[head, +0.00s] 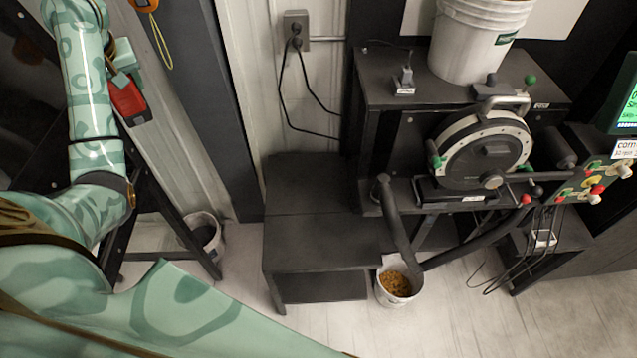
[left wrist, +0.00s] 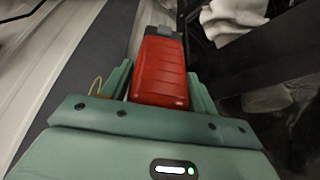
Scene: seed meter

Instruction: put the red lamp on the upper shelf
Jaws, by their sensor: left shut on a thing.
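The red lamp (head: 128,103) is a red block with a dark end, at the upper left of the head view. My left gripper (head: 124,80) is shut on it and holds it up beside a black frame (head: 160,200). In the left wrist view the lamp (left wrist: 160,70) sits between the two green fingers, with its dark end pointing away. A dark rack (left wrist: 245,65) stands to the right of the lamp, with a white cloth (left wrist: 232,18) on it. I cannot tell which surface is the upper shelf. My right gripper is not in view.
A low black bench (head: 320,215) stands at the centre, its top bare. A bucket of grain (head: 396,284) is on the floor beside it. The drum machine (head: 485,150) and a white bucket (head: 478,40) are at the right. A small bucket (head: 203,236) stands by the black frame.

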